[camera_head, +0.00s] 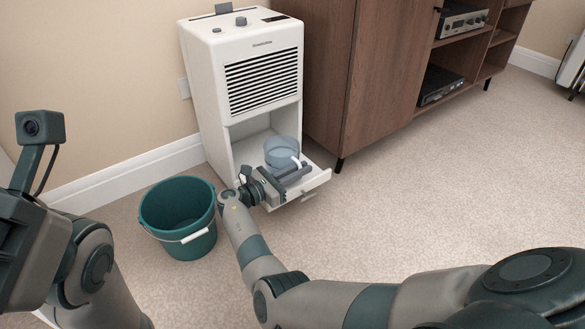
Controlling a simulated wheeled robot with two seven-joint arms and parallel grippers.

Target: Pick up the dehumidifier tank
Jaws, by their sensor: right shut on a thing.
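The dehumidifier tank (281,150) is a round, clear bluish container with a white handle at its right front. It sits at the open lower bay of the white dehumidifier (215,90), over the pulled-out shelf or drawer (321,180). My right gripper (298,172) reaches in from the front and is shut on the tank at its handle side. The gripper hides the tank's lower front, so I cannot tell whether the tank touches the shelf. My left arm shows at the left edge, but its gripper fingers are out of the picture.
A teal bucket (165,207) with a white-gripped handle stands on the carpet left of the dehumidifier. A brown wooden cabinet (350,70) with electronics on its shelves stands close on the right. The carpet (440,180) to the right is clear.

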